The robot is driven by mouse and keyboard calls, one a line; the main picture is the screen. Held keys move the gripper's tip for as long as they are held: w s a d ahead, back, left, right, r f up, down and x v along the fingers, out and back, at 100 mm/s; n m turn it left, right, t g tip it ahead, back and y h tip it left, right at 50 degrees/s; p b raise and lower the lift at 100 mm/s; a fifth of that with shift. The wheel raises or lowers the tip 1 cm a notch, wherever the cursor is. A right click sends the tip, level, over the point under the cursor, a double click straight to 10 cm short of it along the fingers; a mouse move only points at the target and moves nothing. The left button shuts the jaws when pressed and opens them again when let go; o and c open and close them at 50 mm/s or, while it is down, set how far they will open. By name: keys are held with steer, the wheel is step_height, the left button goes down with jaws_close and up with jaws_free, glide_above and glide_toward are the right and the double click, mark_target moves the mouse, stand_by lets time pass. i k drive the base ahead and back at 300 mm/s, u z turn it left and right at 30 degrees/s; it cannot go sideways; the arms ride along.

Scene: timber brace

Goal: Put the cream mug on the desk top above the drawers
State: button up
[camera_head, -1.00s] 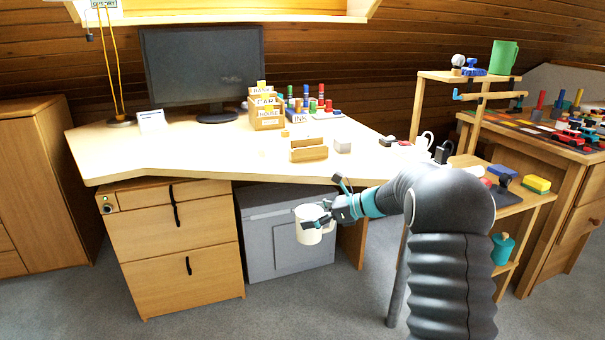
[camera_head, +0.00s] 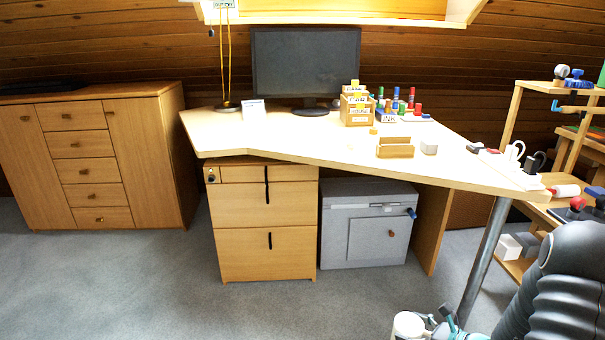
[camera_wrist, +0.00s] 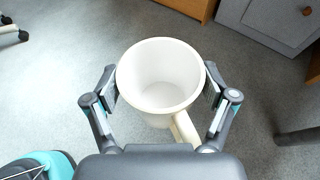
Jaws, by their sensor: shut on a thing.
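The cream mug (camera_head: 408,325) is at the bottom edge of the head view, held in front of the desk and over the carpet. In the wrist view the mug (camera_wrist: 161,78) is upright and looks empty, with its handle toward my palm. My gripper (camera_wrist: 161,88) is shut on it, one finger on each side. The desk top (camera_head: 270,138) is pale, and its left part lies above the wooden drawers (camera_head: 265,218). That part of the top is bare near the front edge.
A monitor (camera_head: 305,68), a card box (camera_head: 357,108) and a wooden holder (camera_head: 395,147) stand on the desk. A grey cabinet (camera_head: 368,225) is under it, beside a metal desk leg (camera_head: 484,260). Carpet (camera_head: 130,285) is open at left.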

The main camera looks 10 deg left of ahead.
mark_target(271, 136)
steer(key=u, duration=0.6)
steer(key=i, duration=1)
steer(key=u, duration=0.05)
